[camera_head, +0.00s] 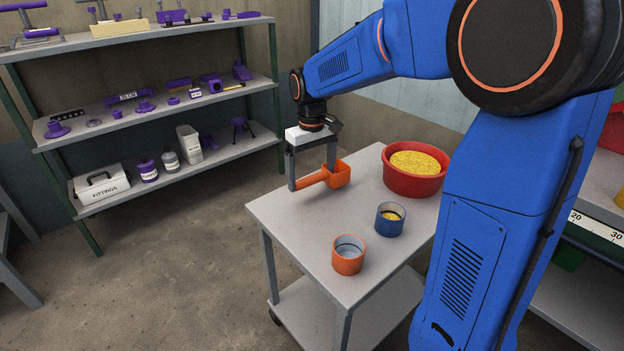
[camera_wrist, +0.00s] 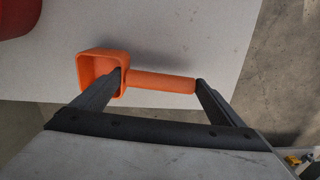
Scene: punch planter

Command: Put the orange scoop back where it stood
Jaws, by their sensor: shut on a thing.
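The orange scoop (camera_head: 340,175) is at the far left corner of the grey cart top (camera_head: 290,240).
A red bowl (camera_head: 412,184) of yellow grains stands right of the scoop. A blue cup (camera_head: 388,225) with some yellow inside and an orange cup (camera_head: 347,262) stand nearer. Bare cart top lies left of the cups. A shelf (camera_head: 160,132) with purple items stands at the back left.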

